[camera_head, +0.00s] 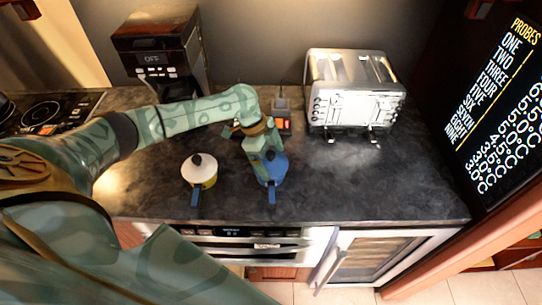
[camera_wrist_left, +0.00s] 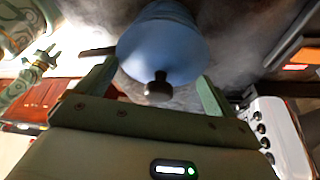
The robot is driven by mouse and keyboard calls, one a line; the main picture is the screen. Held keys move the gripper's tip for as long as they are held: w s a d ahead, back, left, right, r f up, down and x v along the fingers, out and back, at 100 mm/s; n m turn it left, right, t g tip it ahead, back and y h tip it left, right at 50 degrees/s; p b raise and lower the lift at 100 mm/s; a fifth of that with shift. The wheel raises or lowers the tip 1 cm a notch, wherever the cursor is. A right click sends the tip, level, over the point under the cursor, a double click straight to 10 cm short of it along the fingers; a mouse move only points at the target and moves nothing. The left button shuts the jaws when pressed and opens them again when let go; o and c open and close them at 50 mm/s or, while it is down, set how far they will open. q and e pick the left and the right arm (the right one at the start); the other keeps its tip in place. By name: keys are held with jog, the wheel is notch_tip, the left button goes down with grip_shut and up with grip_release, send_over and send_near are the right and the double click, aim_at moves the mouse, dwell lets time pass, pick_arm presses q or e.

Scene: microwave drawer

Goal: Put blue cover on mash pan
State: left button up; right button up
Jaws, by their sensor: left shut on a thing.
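The blue cover (camera_wrist_left: 165,45) with a dark knob is between the fingers of my left gripper (camera_wrist_left: 155,88), which is shut on it. In the head view my left gripper (camera_head: 268,157) reaches down over a blue pan (camera_head: 271,175) with a blue handle toward the counter's front. I cannot tell whether the cover rests on the pan or is just above it; the gripper hides part of both. A yellow pan (camera_head: 207,181) with a white lid (camera_head: 199,167) and blue handle stands to the left. My right gripper (camera_wrist_left: 46,58) shows small in the wrist view, empty and seemingly open.
A silver toaster (camera_head: 355,92) stands at the back right of the dark counter (camera_head: 390,185). A coffee machine (camera_head: 160,50) stands at the back left. A small device with orange parts (camera_head: 283,124) lies behind the blue pan. The counter's right side is clear.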

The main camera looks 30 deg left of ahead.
pick_arm(q)
jog(key=shift+f, duration=0.3)
dwell(0.5)
jog(key=shift+p, duration=0.3)
dwell(0.3)
jog(key=shift+f, duration=0.1)
jog(key=o, duration=0.6)
notch_tip(320, 180, up, 7)
jog(key=p, duration=0.7)
dwell(0.5)
